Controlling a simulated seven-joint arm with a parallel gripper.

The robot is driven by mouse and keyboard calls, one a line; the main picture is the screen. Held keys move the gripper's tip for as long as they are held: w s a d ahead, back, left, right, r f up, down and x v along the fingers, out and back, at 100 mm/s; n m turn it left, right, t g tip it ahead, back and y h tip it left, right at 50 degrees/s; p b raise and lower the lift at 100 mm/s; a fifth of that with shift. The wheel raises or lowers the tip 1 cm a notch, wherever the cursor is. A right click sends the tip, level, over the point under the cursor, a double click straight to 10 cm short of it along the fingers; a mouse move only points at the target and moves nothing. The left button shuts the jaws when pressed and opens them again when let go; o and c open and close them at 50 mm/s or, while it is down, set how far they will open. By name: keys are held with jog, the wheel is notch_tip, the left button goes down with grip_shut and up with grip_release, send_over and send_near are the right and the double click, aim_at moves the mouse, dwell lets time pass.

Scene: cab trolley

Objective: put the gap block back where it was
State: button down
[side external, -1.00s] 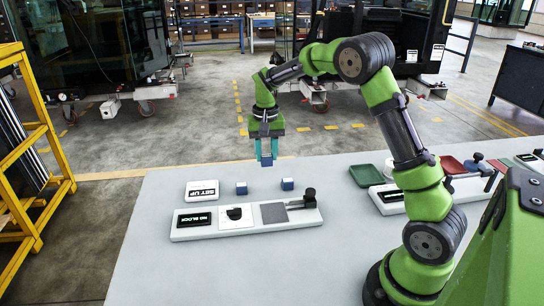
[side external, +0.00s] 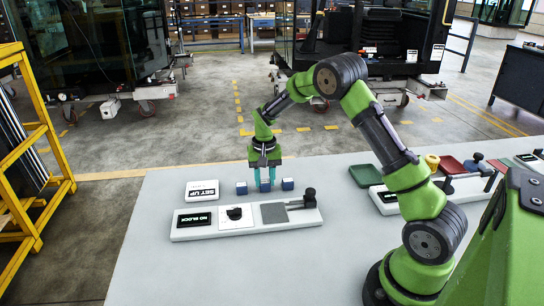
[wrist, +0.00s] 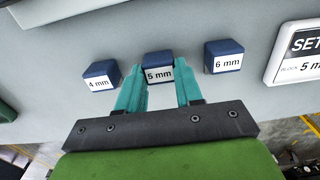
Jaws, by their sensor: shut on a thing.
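My gripper (side external: 264,177) is low at the table, with its teal fingers on both sides of the blue block labelled 5 mm; the fingers also show in the wrist view (wrist: 160,90). It is shut on this 5 mm block (wrist: 158,67), which stands in line between two other blue blocks. The 4 mm block (wrist: 101,75) is on the left in the wrist view, and the 6 mm block (wrist: 223,56) is on the right. The SET UP sign (side external: 202,190) stands left of the blocks; its lower line, partly cut off in the wrist view (wrist: 298,58), begins "BLOCK 5".
A white fixture (side external: 245,228) with a NO BLOCK display (side external: 194,219), a dark-marked pad and a grey plate (side external: 273,213) lies in front of the blocks. Red (side external: 449,166) and green (side external: 365,176) trays stand to the right. The table's left front is clear.

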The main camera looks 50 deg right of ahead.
aim_at(265, 181)
jog(key=c, duration=0.7)
grip_release()
jog(key=shift+f, duration=0.15)
jog(key=shift+c, duration=0.2)
notch_tip(265, 181, up, 12)
jog(key=r, duration=0.1)
jog(key=s+a+r+n+t+y, duration=0.1)
jog(key=s+a+r+n+t, duration=0.15)
jog(key=s+a+r, duration=0.6)
jog(key=s+a+n+t, duration=0.1)
jog(key=s+a+t, duration=0.1)
jog(key=s+a, duration=0.2)
jog(key=s+a+r+n+t+y, duration=0.1)
jog(key=s+a, duration=0.3)
jog(key=s, duration=0.6)
jog(key=shift+s+a+r+t, duration=0.2)
jog(key=shift+s+a+t, duration=0.15)
jog(key=shift+t, duration=0.5)
